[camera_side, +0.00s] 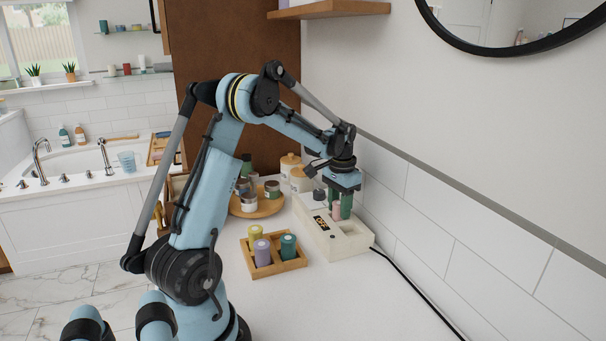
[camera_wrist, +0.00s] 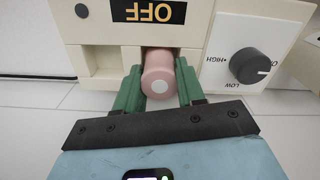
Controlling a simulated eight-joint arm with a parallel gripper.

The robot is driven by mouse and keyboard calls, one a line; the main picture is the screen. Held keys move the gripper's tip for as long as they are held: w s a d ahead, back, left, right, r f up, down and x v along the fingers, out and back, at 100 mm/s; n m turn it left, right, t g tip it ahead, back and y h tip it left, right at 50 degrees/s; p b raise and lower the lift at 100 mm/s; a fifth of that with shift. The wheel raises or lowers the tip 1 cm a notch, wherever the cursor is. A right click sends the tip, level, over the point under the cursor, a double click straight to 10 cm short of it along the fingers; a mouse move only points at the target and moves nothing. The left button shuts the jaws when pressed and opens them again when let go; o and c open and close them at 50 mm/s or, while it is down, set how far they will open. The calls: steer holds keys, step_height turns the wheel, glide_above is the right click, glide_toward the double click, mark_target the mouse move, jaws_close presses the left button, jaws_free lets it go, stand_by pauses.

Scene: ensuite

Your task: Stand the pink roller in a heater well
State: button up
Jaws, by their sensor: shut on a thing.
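The pink roller (camera_wrist: 158,75) is held between the two green fingers of my gripper (camera_wrist: 157,92), which is shut on it. In the side view the pink roller (camera_side: 337,211) shows between the fingertips of my gripper (camera_side: 341,207), upright over the cream heater (camera_side: 349,243). In the wrist view the roller lies at a well opening of the heater (camera_wrist: 72,30); its far end is hidden, so I cannot tell how deep it sits. An empty square well (camera_wrist: 95,61) is beside it. The heater's display (camera_wrist: 148,11) reads OFF.
A wooden tray (camera_side: 279,269) holds yellow, purple and teal rollers left of the heater. A round wooden board (camera_side: 262,208) with jars stands behind. A black cord (camera_side: 411,287) runs from the heater. The tiled wall (camera_side: 440,213) is close on the right. The front counter is clear.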

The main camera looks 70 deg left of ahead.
steer(key=shift+f, duration=0.3)
steer(key=shift+f, duration=0.45)
steer(key=o, duration=1)
steer(key=shift+o, duration=0.2)
step_height(320, 180, up, 13)
steer(key=shift+r, duration=0.15)
steer(key=s+d+r+m+t+y, duration=0.1)
steer(key=d+t, duration=0.1)
steer(key=d, duration=0.5)
steer(key=s+d+r+t, duration=0.1)
steer(key=d, duration=0.6)
steer(key=s+d+f+t, duration=0.2)
steer(key=s+d, duration=0.1)
steer(key=d, duration=0.3)
steer(key=s+d+f+m+t+h, duration=0.1)
steer(key=s+d+f+t, duration=0.1)
steer(key=s+d+f, duration=0.1)
steer(key=shift+s+d+m, duration=0.3)
steer(key=shift+s+d, duration=0.25)
steer(key=shift+d, duration=0.85)
steer(key=shift+f, duration=0.1)
